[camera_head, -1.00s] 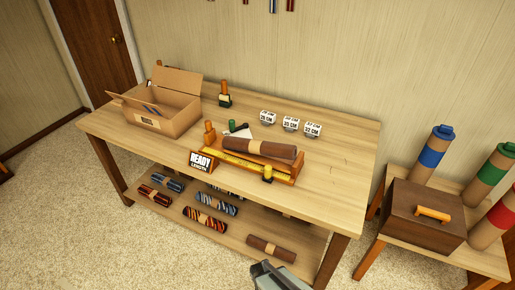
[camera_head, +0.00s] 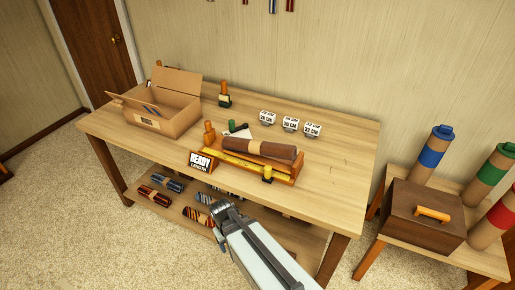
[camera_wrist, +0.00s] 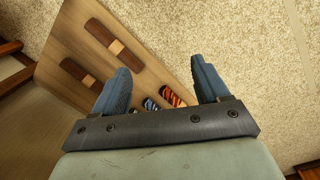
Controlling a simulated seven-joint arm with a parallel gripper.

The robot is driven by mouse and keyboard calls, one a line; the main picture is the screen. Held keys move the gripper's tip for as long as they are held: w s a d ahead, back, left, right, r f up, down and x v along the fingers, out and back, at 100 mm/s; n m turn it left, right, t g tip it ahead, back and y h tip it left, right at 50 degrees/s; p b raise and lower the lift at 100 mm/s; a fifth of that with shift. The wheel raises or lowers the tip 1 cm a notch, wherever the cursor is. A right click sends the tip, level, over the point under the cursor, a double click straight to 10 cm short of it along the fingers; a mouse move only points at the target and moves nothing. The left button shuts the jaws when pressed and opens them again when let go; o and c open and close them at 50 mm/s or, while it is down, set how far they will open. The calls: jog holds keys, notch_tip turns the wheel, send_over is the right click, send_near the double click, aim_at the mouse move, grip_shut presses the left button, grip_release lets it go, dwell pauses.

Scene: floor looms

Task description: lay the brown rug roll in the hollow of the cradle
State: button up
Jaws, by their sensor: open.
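A brown rug roll with a tan band (camera_head: 265,149) lies lengthwise on the wooden cradle (camera_head: 287,181) on the table top. I cannot tell how deep it sits in the hollow. A yellow strip runs along the cradle's front. Two more brown rolls with tan bands, one (camera_wrist: 112,42) and another (camera_wrist: 80,72), lie on the lower shelf in the wrist view; my arm hides that part of the shelf in the head view. My gripper (camera_head: 226,214) is open and empty, in front of the table near the lower shelf. Its fingers also show in the wrist view (camera_wrist: 160,85).
Patterned rolls (camera_head: 162,189) lie on the lower shelf (camera_wrist: 150,60). On the table (camera_head: 335,170) are a cardboard box (camera_head: 175,120), a "READY LENGTH" sign (camera_head: 201,162) and white number blocks (camera_head: 290,124). A brown case (camera_head: 415,210) and coloured tubes stand right. The table's right end is clear.

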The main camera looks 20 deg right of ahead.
jog(key=w+d+r+n+t+h, duration=0.1)
jog(key=w+r+t+h, duration=0.1)
jog(key=w+r, duration=0.55)
jog(key=w+d+r+n+t+h, duration=0.15)
jog(key=w+r, duration=0.25)
jog(key=r, duration=0.7)
jog(key=w+r+n+t+h, duration=0.1)
jog(key=w+r+t+h, duration=0.15)
jog(key=w+r, duration=0.45)
jog(key=n+h, duration=0.3)
jog(key=n, duration=0.1)
send_near(254, 147)
jog(key=x, duration=0.4)
jog(key=shift+w+f, duration=0.1)
jog(key=shift+f, duration=0.25)
jog(key=shift+x, duration=2.7)
jog(key=shift+d+r, duration=0.1)
jog(key=shift+r, duration=0.1)
